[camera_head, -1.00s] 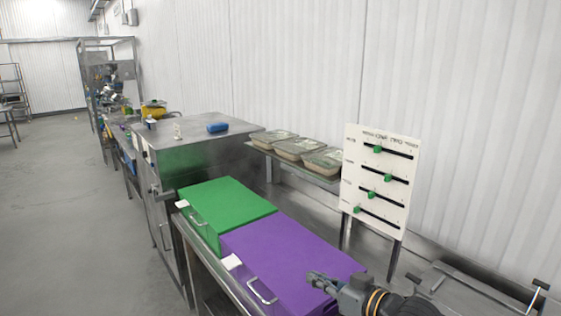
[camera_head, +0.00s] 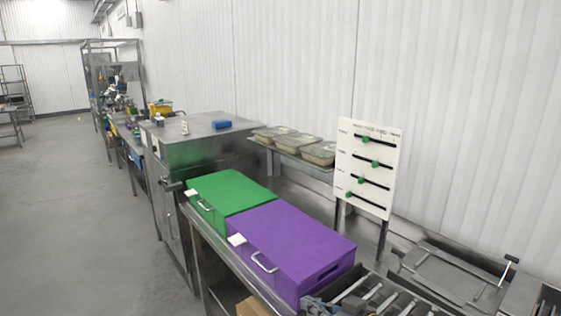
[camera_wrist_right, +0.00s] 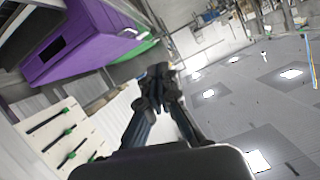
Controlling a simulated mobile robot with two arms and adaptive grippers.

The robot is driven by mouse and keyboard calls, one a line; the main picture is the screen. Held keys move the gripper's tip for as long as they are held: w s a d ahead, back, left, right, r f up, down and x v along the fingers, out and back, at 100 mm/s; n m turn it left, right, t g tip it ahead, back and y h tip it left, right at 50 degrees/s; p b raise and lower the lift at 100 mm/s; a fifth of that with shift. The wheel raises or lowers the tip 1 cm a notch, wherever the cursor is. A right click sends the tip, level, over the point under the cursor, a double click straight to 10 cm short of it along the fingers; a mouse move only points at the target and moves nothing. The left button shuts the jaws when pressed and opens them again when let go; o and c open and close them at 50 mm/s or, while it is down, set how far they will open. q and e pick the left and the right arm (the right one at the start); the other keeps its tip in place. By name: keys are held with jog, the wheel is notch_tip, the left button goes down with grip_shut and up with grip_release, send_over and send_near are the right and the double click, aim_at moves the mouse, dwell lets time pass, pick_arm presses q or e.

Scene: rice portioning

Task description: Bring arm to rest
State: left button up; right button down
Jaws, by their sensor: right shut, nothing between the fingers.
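My right gripper (camera_head: 318,304) shows only in small part at the bottom edge of the head view, low in front of the purple box. In the right wrist view the right gripper (camera_wrist_right: 158,75) has its fingertips together with nothing between them. The purple box (camera_head: 290,240) stands closed on the metal counter, with the green box (camera_head: 228,192) to its left. The purple box also shows upside down in the right wrist view (camera_wrist_right: 85,40). My left gripper is not in view.
A white slider board (camera_head: 368,165) with green knobs stands behind the counter. Several filled trays (camera_head: 290,143) sit on a shelf beside it. A rack of metal utensils (camera_head: 385,297) lies at the bottom right. Open floor (camera_head: 80,210) is at left.

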jog(key=s+d+f+m+g+h, duration=0.1)
jog(key=s+d+f+h, duration=0.1)
jog(key=s+f, duration=0.45)
jog(key=s+d+f+g+h, duration=0.1)
jog(key=s+f+h, duration=0.2)
jog(key=s+f, duration=0.3)
jog(key=s+d+f+m+g+h, duration=0.1)
jog(key=s+d+f+g+h, duration=0.15)
jog(key=s+d, duration=0.45)
jog(key=s+d+f+m+g+h, duration=0.2)
jog(key=s+d+f+g, duration=0.15)
jog(key=s, duration=0.75)
notch_tip(320, 180, down, 33)
jog(key=s+b, duration=0.2)
jog(key=b, duration=0.4)
pick_arm(q)
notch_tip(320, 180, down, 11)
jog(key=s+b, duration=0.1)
jog(key=b, duration=0.3)
jog(key=shift+b, duration=0.35)
pick_arm(e)
jog(key=s+d+f+g, duration=0.1)
jog(key=s+d+f, duration=0.2)
jog(key=s+f, duration=1.3)
notch_tip(320, 180, down, 3)
jog(key=shift+f+n+g, duration=0.1)
jog(key=shift+n+g, duration=0.2)
jog(key=shift+n, duration=0.1)
